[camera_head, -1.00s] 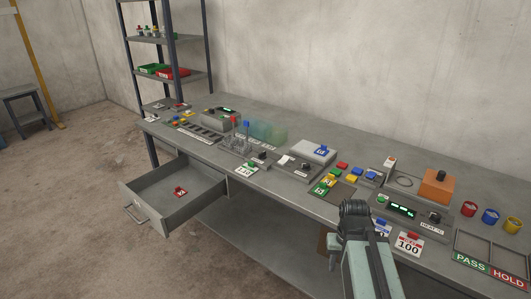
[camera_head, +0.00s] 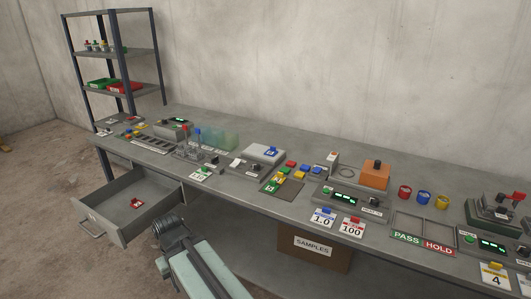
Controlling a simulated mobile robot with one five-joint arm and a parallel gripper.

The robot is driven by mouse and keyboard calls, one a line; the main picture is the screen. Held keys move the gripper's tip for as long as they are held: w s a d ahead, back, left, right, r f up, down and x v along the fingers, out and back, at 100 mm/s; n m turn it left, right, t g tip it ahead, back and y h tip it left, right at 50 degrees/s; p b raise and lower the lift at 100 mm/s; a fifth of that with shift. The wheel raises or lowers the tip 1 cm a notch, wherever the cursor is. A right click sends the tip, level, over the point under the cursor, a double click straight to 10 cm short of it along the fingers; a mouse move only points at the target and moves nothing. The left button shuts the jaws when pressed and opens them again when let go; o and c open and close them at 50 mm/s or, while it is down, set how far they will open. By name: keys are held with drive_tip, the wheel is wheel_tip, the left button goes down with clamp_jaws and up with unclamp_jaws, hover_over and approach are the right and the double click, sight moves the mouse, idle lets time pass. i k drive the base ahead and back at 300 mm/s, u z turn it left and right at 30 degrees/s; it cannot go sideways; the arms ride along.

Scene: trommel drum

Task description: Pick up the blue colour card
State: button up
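Small coloured pieces lie mid-bench: a red one (camera_head: 291,164), a yellow one (camera_head: 302,175) and a blue one (camera_head: 304,168). Another blue piece (camera_head: 317,170) is just right of them. They are too small to tell which is the blue colour card. A blue-marked item (camera_head: 271,151) sits on a pale grey box. My arm shows at the lower left, in front of the bench and apart from these pieces. My gripper's fingers do not show.
The grey bench (camera_head: 230,186) is crowded with devices. An open drawer (camera_head: 105,230) juts out at left, holding a red item (camera_head: 136,203). A samples box (camera_head: 305,255) is under the bench. Shelves (camera_head: 98,52) stand at the back left. Floor shows at left.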

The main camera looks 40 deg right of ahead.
sight(272, 152)
drive_tip(key=u, duration=0.1)
drive_tip(key=i, duration=1.65)
drive_tip(key=z, duration=0.1)
